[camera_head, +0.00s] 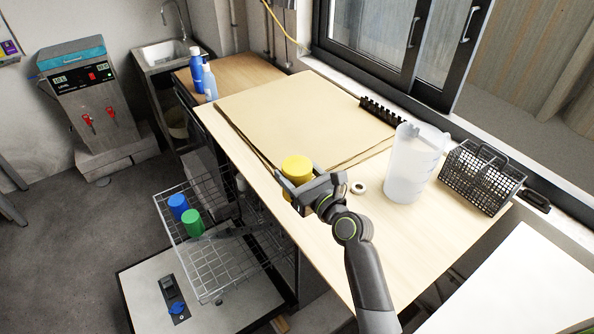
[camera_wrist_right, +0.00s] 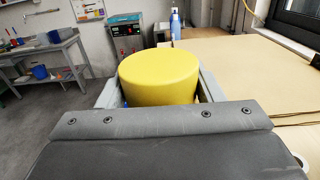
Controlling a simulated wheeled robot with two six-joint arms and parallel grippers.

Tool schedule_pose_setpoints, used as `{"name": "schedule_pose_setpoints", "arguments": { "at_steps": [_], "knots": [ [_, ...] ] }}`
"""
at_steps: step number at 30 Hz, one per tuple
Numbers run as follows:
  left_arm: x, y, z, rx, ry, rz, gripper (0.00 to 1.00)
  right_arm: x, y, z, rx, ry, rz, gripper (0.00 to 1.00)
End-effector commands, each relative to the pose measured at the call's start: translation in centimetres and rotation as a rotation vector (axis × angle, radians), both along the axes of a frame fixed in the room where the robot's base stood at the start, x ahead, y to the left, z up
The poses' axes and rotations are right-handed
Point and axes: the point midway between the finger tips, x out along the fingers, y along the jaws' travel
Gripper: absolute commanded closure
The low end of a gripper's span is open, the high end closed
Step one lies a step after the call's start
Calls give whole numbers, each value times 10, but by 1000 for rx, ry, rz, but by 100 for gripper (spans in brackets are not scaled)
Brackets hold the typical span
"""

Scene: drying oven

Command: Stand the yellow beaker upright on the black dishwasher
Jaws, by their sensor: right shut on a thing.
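The yellow beaker (camera_head: 297,167) is in my right gripper (camera_head: 303,187), near the front edge of the wooden counter in the head view. In the right wrist view the beaker (camera_wrist_right: 160,75) stands between the two grey fingers, roughly vertical, with a smooth closed face on top. Its lower end and any gap to the counter are hidden. The dishwasher's open door (camera_head: 145,280) lies low beside the counter, with a pulled-out wire rack (camera_head: 222,285) above it. The dishwasher's body is mostly hidden under the counter. My left gripper is not in view.
A blue beaker (camera_head: 178,205) and green beaker (camera_head: 193,223) are in the rack. A brown board (camera_head: 290,110) covers much of the counter (camera_head: 325,240). A white jug (camera_head: 412,165), tape roll (camera_head: 358,188) and black basket (camera_head: 480,178) stand right; blue bottles (camera_head: 208,82) stand at the far end.

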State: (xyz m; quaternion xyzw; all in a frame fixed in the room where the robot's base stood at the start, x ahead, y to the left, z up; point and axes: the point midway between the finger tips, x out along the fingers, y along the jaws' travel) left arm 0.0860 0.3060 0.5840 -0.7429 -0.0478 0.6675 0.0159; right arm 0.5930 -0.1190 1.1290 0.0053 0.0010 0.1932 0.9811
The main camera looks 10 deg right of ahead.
Motion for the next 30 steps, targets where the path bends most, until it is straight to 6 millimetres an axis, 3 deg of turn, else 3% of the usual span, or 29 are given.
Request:
{"name": "schedule_pose_setpoints", "arguments": {
  "at_steps": [12, 21, 30],
  "knots": [
    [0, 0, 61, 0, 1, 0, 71, 0, 0, 5, 430, 180, -2, 65],
    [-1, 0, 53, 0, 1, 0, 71, 0, 0, 0, 699, 286, 0, 65],
    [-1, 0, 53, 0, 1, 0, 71, 0, 0, 0, 719, 295, 0, 65]
  ]
}}
